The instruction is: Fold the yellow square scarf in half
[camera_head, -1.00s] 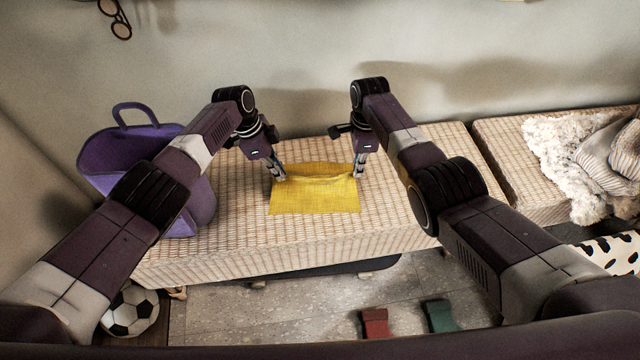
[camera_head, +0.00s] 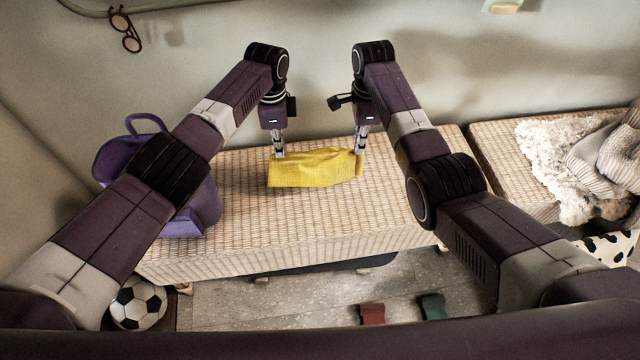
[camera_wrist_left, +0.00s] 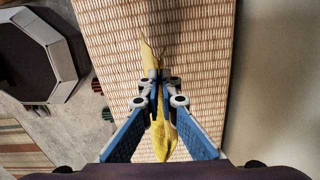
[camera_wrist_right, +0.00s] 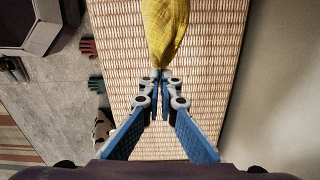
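The yellow scarf (camera_head: 312,170) is on the wicker bench (camera_head: 240,230), bunched into a narrow band with its upper edge raised. My left gripper (camera_head: 279,154) is at the scarf's upper left corner. In the left wrist view its fingers (camera_wrist_left: 160,78) are closed with yellow cloth between and below them. My right gripper (camera_head: 361,152) is at the scarf's upper right corner. In the right wrist view its fingertips (camera_wrist_right: 160,76) are together at the tapered end of the cloth (camera_wrist_right: 165,30).
A purple bag (camera_head: 190,205) stands at the bench's left end. A second bench at right holds a fluffy white cloth (camera_head: 550,165) and a knitted piece (camera_head: 600,150). A football (camera_head: 138,303) and red (camera_head: 372,314) and green (camera_head: 432,306) items are on the floor.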

